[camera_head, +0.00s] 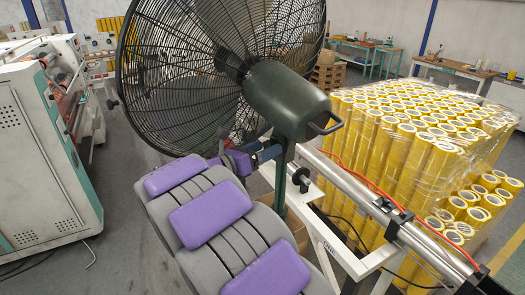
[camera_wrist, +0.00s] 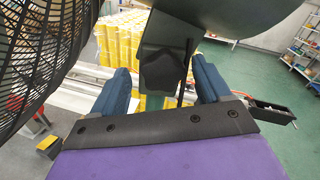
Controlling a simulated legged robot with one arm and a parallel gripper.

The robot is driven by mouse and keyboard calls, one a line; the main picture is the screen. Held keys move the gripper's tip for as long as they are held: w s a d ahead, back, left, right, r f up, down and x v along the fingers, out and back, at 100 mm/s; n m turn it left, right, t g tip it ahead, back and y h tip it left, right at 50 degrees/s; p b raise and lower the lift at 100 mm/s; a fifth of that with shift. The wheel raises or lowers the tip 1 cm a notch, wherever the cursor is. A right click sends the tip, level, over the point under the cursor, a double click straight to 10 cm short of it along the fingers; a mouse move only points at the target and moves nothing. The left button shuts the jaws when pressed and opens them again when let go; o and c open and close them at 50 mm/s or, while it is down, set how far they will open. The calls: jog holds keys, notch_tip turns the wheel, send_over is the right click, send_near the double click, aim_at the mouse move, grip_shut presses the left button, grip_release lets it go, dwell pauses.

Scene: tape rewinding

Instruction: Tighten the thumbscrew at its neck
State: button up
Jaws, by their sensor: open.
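A large pedestal fan with a black wire cage (camera_head: 165,70) and a dark green motor housing (camera_head: 287,100) stands ahead on a green pole (camera_head: 281,185). In the wrist view a black star-shaped thumbscrew (camera_wrist: 162,73) sits on the dark neck below the housing. My gripper (camera_wrist: 160,68) has two blue fingers, spread apart, one left and one right of the thumbscrew in the picture. I cannot tell whether either touches it. In the head view my gripper (camera_head: 267,153) is at the neck beside the pole, and the thumbscrew cannot be made out there.
The fan cage (camera_wrist: 35,55) is close to the left of my gripper. A white frame with a metal roller (camera_head: 360,200) stands right of the pole. Wrapped yellow tape rolls (camera_head: 385,150) are stacked behind. A white-green machine (camera_head: 45,150) stands left, with open floor between.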

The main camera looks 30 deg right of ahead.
jog(key=c, duration=1)
jog(key=shift+c, duration=0.2)
jog(key=shift+m, duration=0.3)
jog(key=m+b, duration=0.3)
jog(key=m, duration=0.3)
jog(key=m+b, duration=0.3)
jog(key=m, duration=0.3)
jog(key=m+b, duration=0.3)
jog(key=m, duration=0.4)
jog(key=shift+s+d+f, duration=0.1)
jog(key=shift+s+f, duration=0.2)
